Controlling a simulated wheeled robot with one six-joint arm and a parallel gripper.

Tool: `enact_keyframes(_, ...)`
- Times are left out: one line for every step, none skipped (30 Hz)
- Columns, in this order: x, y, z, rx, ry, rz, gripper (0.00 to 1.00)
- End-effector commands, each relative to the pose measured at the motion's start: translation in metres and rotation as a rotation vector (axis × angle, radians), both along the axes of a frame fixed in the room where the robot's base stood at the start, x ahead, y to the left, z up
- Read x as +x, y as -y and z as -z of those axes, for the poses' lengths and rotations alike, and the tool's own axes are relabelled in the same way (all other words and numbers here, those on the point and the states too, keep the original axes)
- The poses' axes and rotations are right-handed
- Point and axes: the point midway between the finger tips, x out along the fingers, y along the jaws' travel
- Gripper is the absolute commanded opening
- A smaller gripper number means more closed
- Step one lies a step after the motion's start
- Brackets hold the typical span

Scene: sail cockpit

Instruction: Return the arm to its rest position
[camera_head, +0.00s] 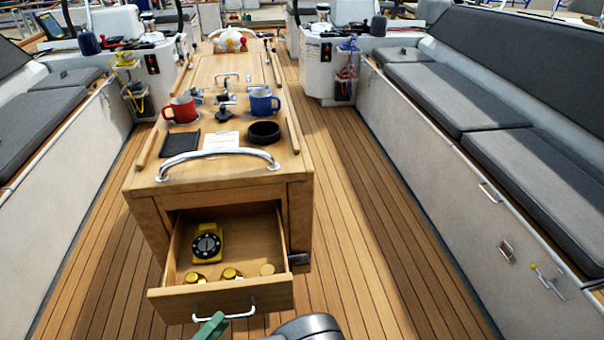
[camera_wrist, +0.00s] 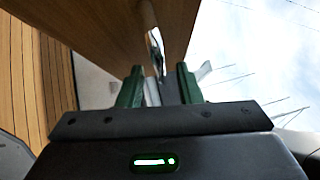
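My gripper (camera_wrist: 159,72) shows two green fingers standing apart in the wrist view, with nothing held between them. A silver bar, apparently the drawer handle (camera_head: 224,316), lies just beyond the fingertips in that view. In the head view one green part of my gripper (camera_head: 211,326) shows at the bottom edge, close to the left end of the handle. I cannot tell whether they touch. My grey arm link (camera_head: 310,328) shows beside it. The drawer (camera_head: 221,298) of the wooden cockpit table stands open.
The drawer holds a yellow compass-like device (camera_head: 207,243) and several small round items. On the table are a red mug (camera_head: 182,110), a blue mug (camera_head: 263,103), a black notebook (camera_head: 180,145) and a black dish (camera_head: 263,132). Bare deck (camera_head: 360,220) runs along the right, beside cushioned benches (camera_head: 450,95).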

Motion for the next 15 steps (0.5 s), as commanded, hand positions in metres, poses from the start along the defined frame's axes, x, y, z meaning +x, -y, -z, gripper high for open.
enact_keyframes(0.007, 0.004, -0.002, -0.002, 0.001, 0.002, 0.32)
enact_keyframes(0.01, 0.006, -0.002, -0.002, 0.002, 0.002, 0.32)
enact_keyframes(0.014, 0.009, -0.003, -0.002, 0.002, 0.002, 0.32)
enact_keyframes(0.016, 0.01, -0.003, 0.0, 0.001, 0.002, 0.32)
enact_keyframes(0.018, 0.011, -0.003, 0.0, 0.001, 0.001, 0.32)
enact_keyframes(0.021, 0.013, -0.004, -0.001, 0.001, 0.0, 0.32)
enact_keyframes(0.022, 0.014, -0.004, 0.0, 0.001, 0.001, 0.32)
enact_keyframes(0.023, 0.015, -0.004, -0.001, 0.0, 0.001, 0.32)
enact_keyframes(0.024, 0.015, -0.004, 0.0, 0.0, 0.001, 0.32)
enact_keyframes(0.024, 0.014, -0.003, 0.0, 0.0, 0.0, 0.32)
enact_keyframes(0.025, 0.014, -0.003, 0.0, 0.0, 0.0, 0.32)
enact_keyframes(0.025, 0.014, -0.003, 0.001, 0.001, 0.0, 0.32)
enact_keyframes(0.025, 0.014, -0.003, 0.001, 0.001, 0.0, 0.32)
enact_keyframes(0.025, 0.014, -0.003, 0.001, 0.001, -0.001, 0.32)
enact_keyframes(0.025, 0.014, -0.003, 0.001, 0.001, -0.001, 0.32)
